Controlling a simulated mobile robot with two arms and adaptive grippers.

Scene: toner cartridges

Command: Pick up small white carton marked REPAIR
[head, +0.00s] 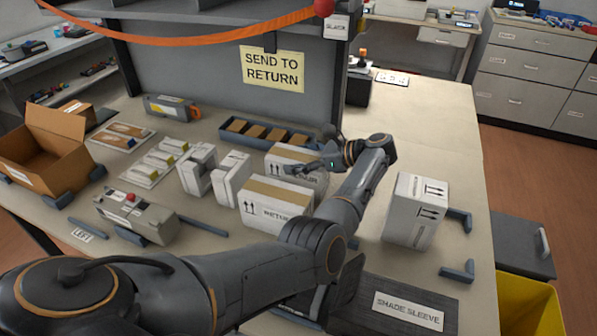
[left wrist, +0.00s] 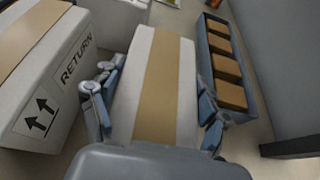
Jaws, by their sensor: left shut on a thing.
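A small white carton (head: 290,153) with a tan tape strip stands behind a larger carton in the head view. Its front marking is mostly hidden by my gripper, and I cannot read the whole word. My left gripper (head: 322,164) is shut on this carton. In the left wrist view the carton (left wrist: 165,75) lies between the two fingers of the gripper (left wrist: 157,100), one along each long side. I cannot tell whether it is off the table. My right gripper is not in view.
A white RETURN carton (head: 275,206) stands close in front of the held one. A blue tray (head: 228,139) of brown blocks lies close behind. White upright boxes (head: 231,178) stand to the left, another white carton (head: 416,208) to the right. A grey panel (head: 215,65) rises behind.

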